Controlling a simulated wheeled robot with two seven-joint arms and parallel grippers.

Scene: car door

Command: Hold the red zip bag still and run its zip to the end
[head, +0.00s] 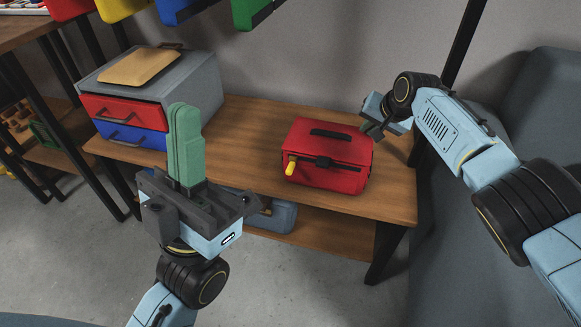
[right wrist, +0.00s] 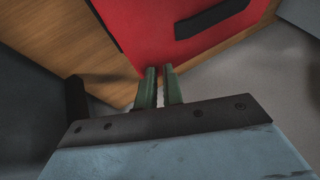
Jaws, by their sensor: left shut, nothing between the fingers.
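The red zip bag (head: 330,140) lies on the wooden bench, with a dark handle strap on top. A yellow pull tab (head: 291,166) hangs at its front left corner, and a dark strip with a small block runs along its front upper edge. My left gripper (head: 184,110) is shut and empty, pointing up, left of the bag and apart from it. My right gripper (head: 368,127) is at the bag's back right corner. In the right wrist view its fingertips (right wrist: 159,72) are close together at the red corner; whether they grip it is unclear.
A grey drawer unit (head: 195,85) with red and blue drawers and a tan pad on top stands at the bench's left. The wooden bench (head: 240,120) is bare between unit and bag. A grey-blue case (head: 275,215) sits on the shelf below. Coloured bins hang above; a dark post stands behind right.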

